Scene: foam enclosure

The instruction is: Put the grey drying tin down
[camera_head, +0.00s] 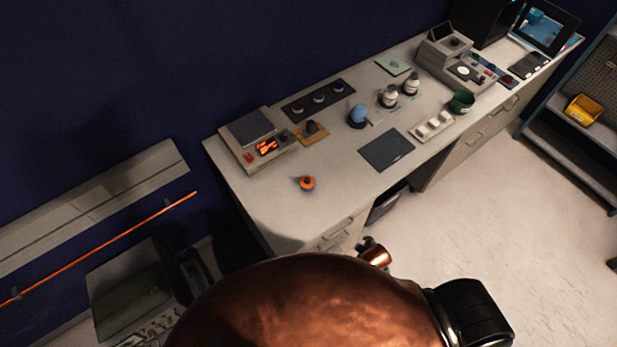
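I cannot make out a grey drying tin with certainty anywhere in the head view. A large copper-coloured part of my own body fills the bottom middle and hides what lies behind it. A small copper and black piece shows just above it, but I see no clear fingertips. Neither gripper can be made out, so I cannot see whether either holds the tin. The pale worktop (264,205) runs from the middle left to the upper right. A dark flat mat (387,150) lies near its front edge.
A scale with a lit orange display (255,140) stands at the worktop's left end. An orange-topped object (307,183), blue ball (359,113), two bottles, green cup (462,103) and grey instrument (455,60) stand along it. The near left corner is clear. A shelf holds a yellow bin (584,109).

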